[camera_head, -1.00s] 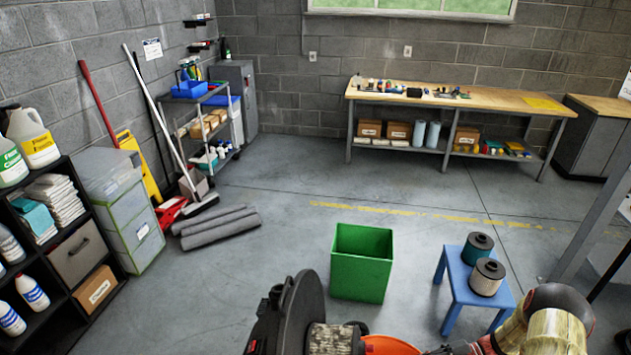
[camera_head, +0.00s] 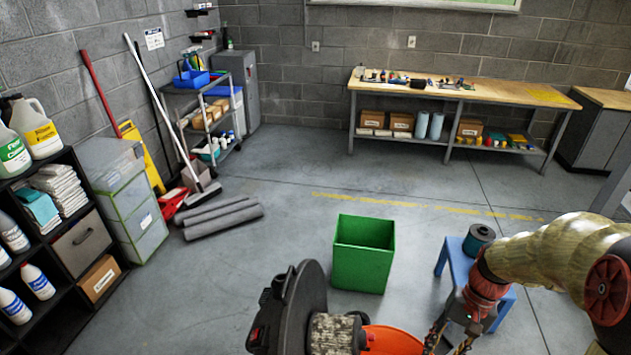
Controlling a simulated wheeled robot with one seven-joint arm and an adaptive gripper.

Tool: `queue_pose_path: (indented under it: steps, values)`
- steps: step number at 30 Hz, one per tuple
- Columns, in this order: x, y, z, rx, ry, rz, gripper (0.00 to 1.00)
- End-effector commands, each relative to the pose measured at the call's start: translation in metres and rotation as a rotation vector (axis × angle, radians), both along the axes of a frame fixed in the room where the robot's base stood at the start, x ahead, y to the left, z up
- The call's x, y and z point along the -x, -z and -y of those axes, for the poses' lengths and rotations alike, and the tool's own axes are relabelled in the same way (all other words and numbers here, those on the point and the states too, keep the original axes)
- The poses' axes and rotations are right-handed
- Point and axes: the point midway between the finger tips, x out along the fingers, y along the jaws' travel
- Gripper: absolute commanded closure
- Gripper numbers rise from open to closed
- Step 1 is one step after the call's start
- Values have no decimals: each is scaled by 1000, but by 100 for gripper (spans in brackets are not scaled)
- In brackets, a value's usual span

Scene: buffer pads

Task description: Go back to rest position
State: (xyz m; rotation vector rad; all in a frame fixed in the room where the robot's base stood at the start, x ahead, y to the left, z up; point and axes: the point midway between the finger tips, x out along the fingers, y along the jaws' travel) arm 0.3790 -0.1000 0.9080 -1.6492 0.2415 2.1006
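My gripper (camera_head: 447,341) hangs at the bottom edge, right of centre, in front of the blue stool. Its fingers point down and are partly cut off by the frame edge, and I cannot make out anything held between them. A dark teal-topped buffer pad roll (camera_head: 478,239) stands on the blue stool (camera_head: 456,262). The rest of the stool top is hidden behind my arm, so the second, paler roll is not visible. A green bin (camera_head: 363,254) stands open on the floor left of the stool.
A black round machine with an orange part (camera_head: 303,310) fills the bottom middle, close to my gripper. Grey rolls (camera_head: 222,219) lie on the floor at left. A black shelf (camera_head: 62,240) stands at far left, a workbench (camera_head: 460,91) at the back.

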Motion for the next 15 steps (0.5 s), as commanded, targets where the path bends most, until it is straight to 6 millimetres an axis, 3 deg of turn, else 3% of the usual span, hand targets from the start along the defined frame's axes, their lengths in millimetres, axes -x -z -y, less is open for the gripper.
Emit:
queue_pose_path:
  steps: [3, 15]
  values:
    - [11, -33, -11, 80, -51, 88, 64]
    - [56, -119, -50, 269, -246, 398, 64]
